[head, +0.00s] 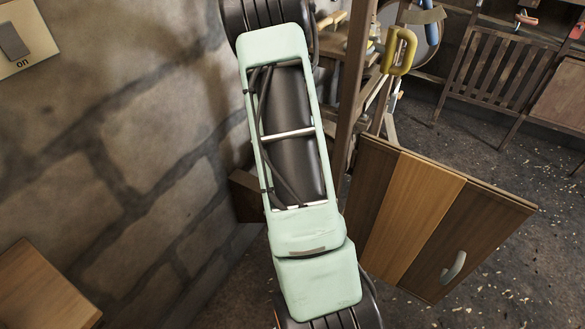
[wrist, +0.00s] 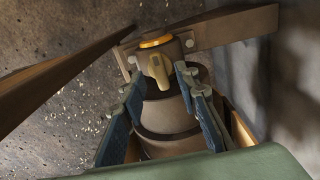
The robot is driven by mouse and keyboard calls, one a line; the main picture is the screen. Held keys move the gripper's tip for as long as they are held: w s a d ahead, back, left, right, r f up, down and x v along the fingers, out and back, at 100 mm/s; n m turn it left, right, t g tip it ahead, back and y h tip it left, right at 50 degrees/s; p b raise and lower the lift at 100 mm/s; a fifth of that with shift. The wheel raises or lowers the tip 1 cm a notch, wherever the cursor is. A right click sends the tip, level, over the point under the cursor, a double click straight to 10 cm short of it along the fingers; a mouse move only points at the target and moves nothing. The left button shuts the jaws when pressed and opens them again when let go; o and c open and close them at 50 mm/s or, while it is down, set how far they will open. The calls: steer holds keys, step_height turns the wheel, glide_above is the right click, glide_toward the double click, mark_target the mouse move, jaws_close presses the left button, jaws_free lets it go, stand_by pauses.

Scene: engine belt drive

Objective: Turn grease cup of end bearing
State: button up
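In the wrist view, a brass, wing-shaped grease cup (wrist: 158,70) sits on a dark brown bearing housing (wrist: 170,112). An orange-gold ring (wrist: 155,42) shows just beyond the cup. My gripper (wrist: 160,78) has its two blue-padded fingers apart, one on each side of the cup. A gap shows on both sides of the cup, and I see no contact. The fingers' exact depth relative to the cup is hard to tell. In the head view my arm covers the middle, and neither the grease cup nor my gripper is visible.
A wooden beam (wrist: 235,27) runs behind the housing, and another (wrist: 60,75) slants along the left. In the head view a stone wall (head: 130,130) is at left, with a switch plate (head: 25,40) marked "on". A striped wooden panel (head: 410,215) stands right of my arm.

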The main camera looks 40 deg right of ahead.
step_height(320, 180, up, 10)
stand_by(0.3)
stand_by(0.4)
